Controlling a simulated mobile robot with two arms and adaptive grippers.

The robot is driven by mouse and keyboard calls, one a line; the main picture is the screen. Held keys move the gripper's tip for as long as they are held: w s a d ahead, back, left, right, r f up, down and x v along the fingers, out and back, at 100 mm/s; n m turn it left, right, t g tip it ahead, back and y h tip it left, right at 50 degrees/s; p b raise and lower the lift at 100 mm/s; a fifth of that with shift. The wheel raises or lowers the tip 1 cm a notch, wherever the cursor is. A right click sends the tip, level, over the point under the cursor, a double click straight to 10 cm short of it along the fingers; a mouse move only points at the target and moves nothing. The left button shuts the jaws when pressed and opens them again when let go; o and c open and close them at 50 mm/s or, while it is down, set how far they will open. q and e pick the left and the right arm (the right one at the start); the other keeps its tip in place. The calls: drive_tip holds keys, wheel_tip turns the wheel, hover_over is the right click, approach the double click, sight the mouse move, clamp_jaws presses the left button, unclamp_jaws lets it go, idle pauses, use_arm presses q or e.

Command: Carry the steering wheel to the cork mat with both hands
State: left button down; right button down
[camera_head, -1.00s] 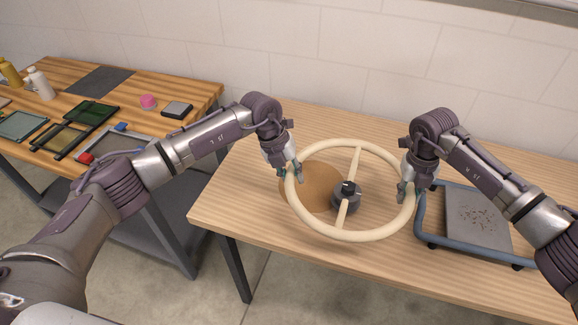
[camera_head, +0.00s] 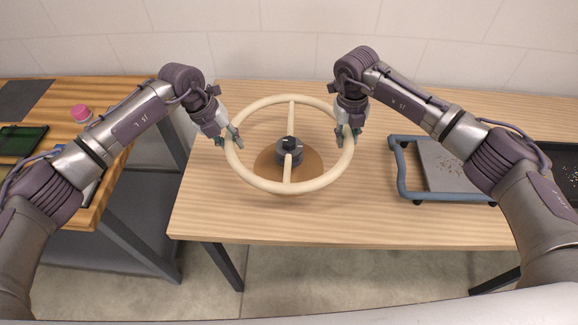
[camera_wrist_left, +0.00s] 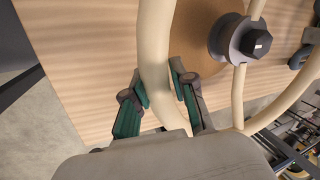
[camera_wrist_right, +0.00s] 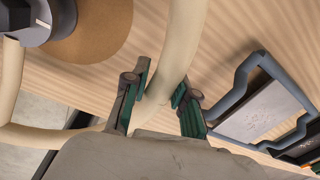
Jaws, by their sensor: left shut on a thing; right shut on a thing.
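The steering wheel (camera_head: 290,188) is a cream ring with a dark grey hub and two spokes. It is held above the round brown cork mat (camera_head: 313,165) on the light wooden table, and the hub hides part of the mat. My left gripper (camera_head: 233,137) is shut on the left side of the rim, which also shows between its fingers in the left wrist view (camera_wrist_left: 155,60). My right gripper (camera_head: 347,134) is shut on the right side of the rim, seen in the right wrist view (camera_wrist_right: 182,50). The height of the wheel above the mat is hard to tell.
A blue-framed dolly (camera_head: 402,180) with a grey speckled board (camera_head: 440,165) stands to the right on the same table, next to a dark tray (camera_head: 562,165). A second table at the left holds a pink object (camera_head: 81,113) and a green panel (camera_head: 20,140). The table's front middle is clear.

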use_arm(q)
drive_tip(key=shift+w+a, duration=0.15)
drive_tip(key=shift+a, duration=0.15)
use_arm(e)
drive_tip(key=shift+d, duration=0.15)
